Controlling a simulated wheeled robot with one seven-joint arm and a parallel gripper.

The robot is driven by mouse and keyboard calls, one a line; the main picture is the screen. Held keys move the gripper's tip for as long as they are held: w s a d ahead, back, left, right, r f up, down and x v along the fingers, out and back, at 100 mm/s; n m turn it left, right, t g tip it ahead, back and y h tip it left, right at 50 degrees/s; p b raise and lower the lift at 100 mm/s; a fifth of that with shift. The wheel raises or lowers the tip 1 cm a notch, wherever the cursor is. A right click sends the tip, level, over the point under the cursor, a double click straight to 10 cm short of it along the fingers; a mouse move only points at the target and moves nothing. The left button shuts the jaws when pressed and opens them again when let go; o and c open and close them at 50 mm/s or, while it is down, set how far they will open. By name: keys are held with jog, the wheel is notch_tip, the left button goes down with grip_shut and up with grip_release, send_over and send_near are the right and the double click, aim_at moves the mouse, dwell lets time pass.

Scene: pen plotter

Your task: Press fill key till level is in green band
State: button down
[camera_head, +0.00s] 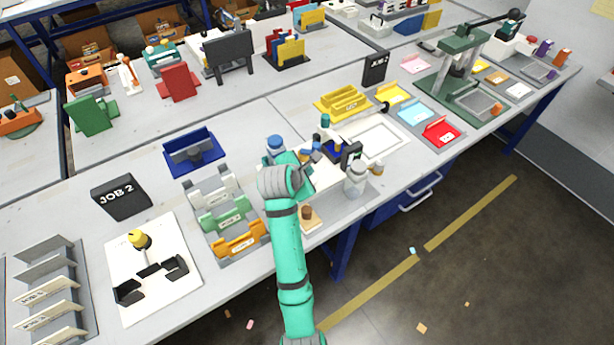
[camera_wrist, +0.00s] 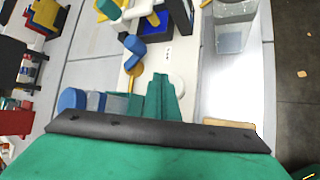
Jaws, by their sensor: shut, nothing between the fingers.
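My gripper (camera_wrist: 162,80) is shut and empty, its green fingers together over the white base (camera_wrist: 135,85) of a small station in the wrist view. A white round part (camera_wrist: 177,84) lies just right of the fingertips and could be a key; I cannot tell whether they touch. In the head view my teal arm hides much of this station. A clear container (camera_wrist: 232,38) stands to the right; it also shows in the head view (camera_head: 355,181). A blue-capped bottle (camera_wrist: 72,99) is left of the fingers. No level or green band can be made out.
Close by are a blue elbow-shaped part (camera_wrist: 134,46) and a small dark upright unit (camera_head: 350,155). Colored card holders (camera_head: 225,220) stand left of my arm. A white tray (camera_head: 377,137) lies to the right. The table's front edge is near.

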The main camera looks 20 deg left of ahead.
jog(key=shift+f, duration=0.15)
jog(key=shift+f, duration=0.3)
jog(key=shift+f, duration=0.7)
dwell(1.0)
jog(key=shift+r, duration=1.15)
jog(key=shift+r, duration=2.5)
